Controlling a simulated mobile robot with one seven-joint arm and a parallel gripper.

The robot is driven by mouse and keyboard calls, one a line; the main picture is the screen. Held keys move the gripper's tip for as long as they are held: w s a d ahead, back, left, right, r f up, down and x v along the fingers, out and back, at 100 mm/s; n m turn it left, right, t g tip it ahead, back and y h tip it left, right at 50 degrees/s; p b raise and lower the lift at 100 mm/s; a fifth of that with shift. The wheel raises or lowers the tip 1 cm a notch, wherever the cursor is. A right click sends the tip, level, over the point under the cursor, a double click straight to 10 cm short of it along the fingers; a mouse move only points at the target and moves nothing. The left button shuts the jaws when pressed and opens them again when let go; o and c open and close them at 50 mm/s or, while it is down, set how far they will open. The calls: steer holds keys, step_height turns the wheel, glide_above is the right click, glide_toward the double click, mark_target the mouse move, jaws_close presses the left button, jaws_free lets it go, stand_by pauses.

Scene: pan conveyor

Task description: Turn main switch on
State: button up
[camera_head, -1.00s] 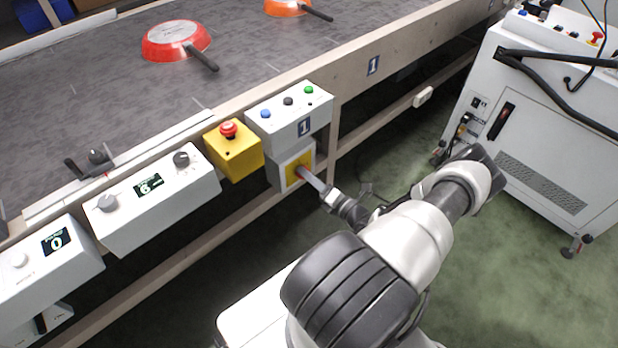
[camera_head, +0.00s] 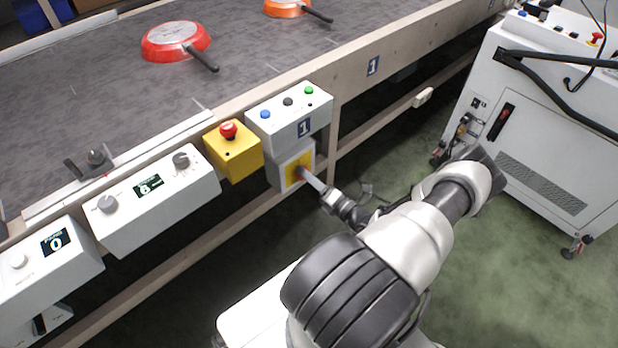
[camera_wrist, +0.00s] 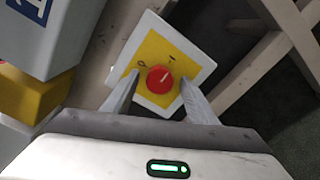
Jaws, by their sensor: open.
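The main switch is a red round knob (camera_wrist: 159,79) on a yellow plate (camera_wrist: 148,52) with a white border, marked 0 and I. In the wrist view the white line on the knob points up and right, towards the I. My gripper (camera_wrist: 158,100) is open, with one finger on each side of the knob; I cannot tell whether they touch it. In the head view the yellow plate (camera_head: 291,174) sits below the white button box, and my gripper (camera_head: 306,176) is in front of it, hiding most of the knob.
A white box (camera_head: 290,121) with blue, black and green buttons is above the switch. A yellow box with a red emergency button (camera_head: 228,130) is left of it. Two pans (camera_head: 176,41) (camera_head: 287,7) lie on the conveyor (camera_head: 110,105). A white cabinet (camera_head: 540,130) stands at right.

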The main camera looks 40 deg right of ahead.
steer(key=s+d+p, duration=0.1)
steer(key=s+p, duration=0.1)
steer(key=s, duration=1.5)
steer(key=shift+s+d+r, duration=0.15)
steer(key=shift+r, duration=0.1)
